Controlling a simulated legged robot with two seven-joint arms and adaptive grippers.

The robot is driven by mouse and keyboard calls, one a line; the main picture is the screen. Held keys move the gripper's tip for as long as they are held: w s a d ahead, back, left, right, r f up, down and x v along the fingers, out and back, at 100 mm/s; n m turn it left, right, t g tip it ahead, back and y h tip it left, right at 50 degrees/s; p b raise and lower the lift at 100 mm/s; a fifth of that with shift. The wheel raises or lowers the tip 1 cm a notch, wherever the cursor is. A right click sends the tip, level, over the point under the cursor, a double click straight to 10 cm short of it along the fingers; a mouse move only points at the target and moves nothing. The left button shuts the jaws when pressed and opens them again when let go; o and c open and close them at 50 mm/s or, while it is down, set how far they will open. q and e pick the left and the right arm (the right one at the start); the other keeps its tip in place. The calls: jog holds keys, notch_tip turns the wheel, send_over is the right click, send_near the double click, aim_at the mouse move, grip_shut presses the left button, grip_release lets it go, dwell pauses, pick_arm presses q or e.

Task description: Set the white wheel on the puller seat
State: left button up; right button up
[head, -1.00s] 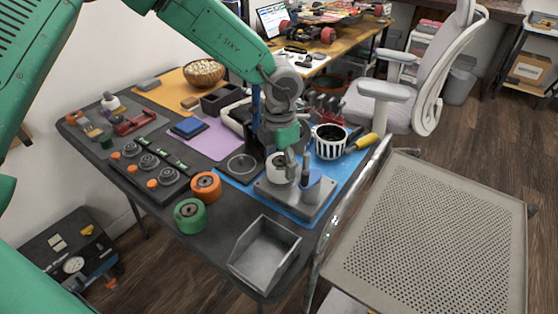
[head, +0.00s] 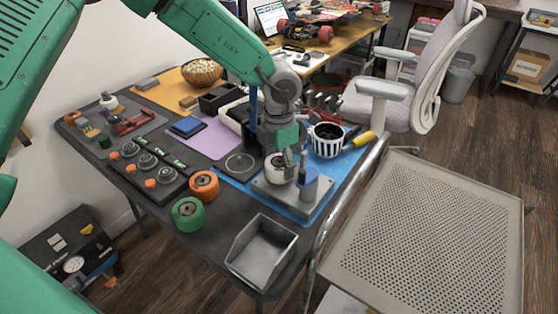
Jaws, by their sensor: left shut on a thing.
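The white wheel (head: 275,172) is at the puller, low at the fingertips of my left gripper (head: 284,158). The gripper points down and is shut on the wheel, partly covering it. The puller (head: 290,197) is a grey plate with a blue upright block (head: 309,184), standing on a blue mat (head: 338,180). The wheel is over the left part of the plate; I cannot tell whether it touches the seat, which is hidden. My right gripper is not in view.
An orange wheel (head: 204,185) and a green wheel (head: 188,214) stand left of the puller. An empty grey bin (head: 262,250) is at the front edge. A perforated cart (head: 425,240) stands at right.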

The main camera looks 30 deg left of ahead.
pick_arm(q)
jog(key=shift+s+a+f+g, duration=0.15)
jog(key=shift+s+f+g, duration=0.15)
jog(key=shift+s+f, duration=0.6)
jog(key=shift+w+f, duration=0.1)
jog(key=shift+w, duration=0.05)
jog(key=o, duration=1.2)
jog(key=shift+o, duration=0.7)
jog(key=shift+w+f, duration=0.15)
jog(key=shift+w, duration=0.15)
jog(key=o, duration=0.4)
jog(key=shift+p, duration=0.3)
